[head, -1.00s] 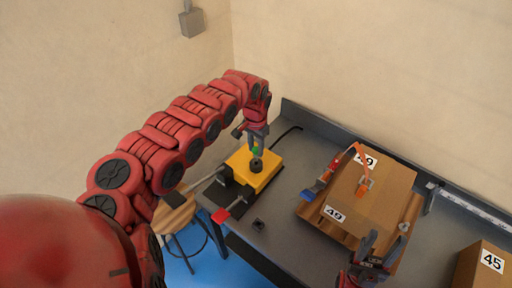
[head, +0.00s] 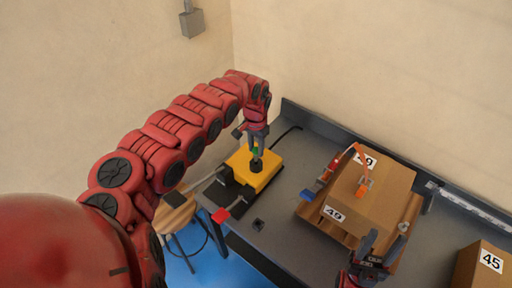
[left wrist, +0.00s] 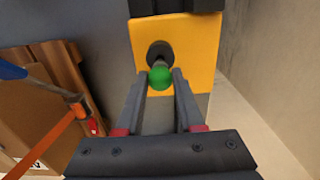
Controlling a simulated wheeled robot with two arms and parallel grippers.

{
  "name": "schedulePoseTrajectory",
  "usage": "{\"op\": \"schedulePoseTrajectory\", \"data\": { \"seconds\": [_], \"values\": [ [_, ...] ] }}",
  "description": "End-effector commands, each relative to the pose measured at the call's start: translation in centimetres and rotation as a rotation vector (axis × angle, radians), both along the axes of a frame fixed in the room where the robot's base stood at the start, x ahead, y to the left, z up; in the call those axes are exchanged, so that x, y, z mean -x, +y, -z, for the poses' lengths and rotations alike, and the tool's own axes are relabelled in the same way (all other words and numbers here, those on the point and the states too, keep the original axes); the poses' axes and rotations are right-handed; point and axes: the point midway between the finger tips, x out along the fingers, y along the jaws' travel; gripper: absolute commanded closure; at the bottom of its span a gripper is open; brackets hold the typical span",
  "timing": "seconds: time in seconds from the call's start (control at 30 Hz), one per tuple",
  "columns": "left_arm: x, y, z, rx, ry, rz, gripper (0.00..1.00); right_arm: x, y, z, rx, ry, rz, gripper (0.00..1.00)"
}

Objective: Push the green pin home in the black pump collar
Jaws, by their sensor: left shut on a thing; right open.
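The green pin (left wrist: 160,77) sits between the fingertips of my left gripper (left wrist: 160,84) in the left wrist view. In the head view the pin (head: 255,151) is a small green spot between the fingers. My left gripper (head: 257,148) points down and is shut on it. The black pump collar (head: 256,163) stands on the yellow block (head: 265,175) directly below the pin. In the left wrist view the collar (left wrist: 159,51) is partly covered by the pin, so how deep the pin sits is hidden. My right gripper (head: 368,252) is open and empty near the front.
Another box (head: 485,265) is at right.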

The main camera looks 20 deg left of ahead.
Motion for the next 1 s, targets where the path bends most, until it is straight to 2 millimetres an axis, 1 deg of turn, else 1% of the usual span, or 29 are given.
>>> {"op": "schedulePoseTrajectory", "data": {
  "seconds": [0.37, 1.0],
  "values": [
    [0.0, 0.0, 0.2, 0.000, 0.000, 0.000, 1.00, 0.0, 0.0, 0.2, 0.000, 0.000, 0.000, 0.50],
    [0.0, 0.0, 1.9, 0.000, 0.000, 0.001, 1.00, 0.0, 0.0, 1.2, 0.000, 0.000, 0.000, 0.50]
  ]
}}
